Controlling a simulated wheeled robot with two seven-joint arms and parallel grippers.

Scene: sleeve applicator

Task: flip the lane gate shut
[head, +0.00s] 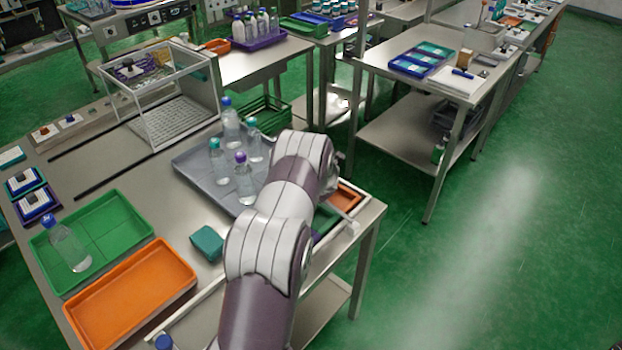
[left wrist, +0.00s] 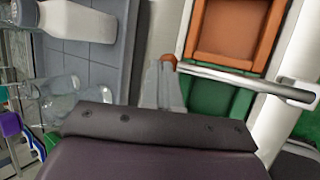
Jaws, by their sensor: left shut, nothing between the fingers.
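The lane gate (left wrist: 235,80) is a thin grey bar in the left wrist view. It lies across the lane, over the border between an orange tray (left wrist: 235,30) and a green tray (left wrist: 212,103). Its right end meets a pale bracket (left wrist: 297,92), and a small orange-brown knob (left wrist: 168,61) shows at its left end. My left gripper (left wrist: 163,68) is shut and empty, its fingertips close beside the knob; I cannot tell if they touch. In the head view my arm hides most of the gate; a pale end (head: 351,229) shows at the table's right edge.
A grey tray (head: 187,167) with several clear bottles stands beside my arm. A green tray (head: 108,228), an orange tray (head: 130,297) and a teal block (head: 207,243) lie left of it. A clear-walled box (head: 160,100) stands further back.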

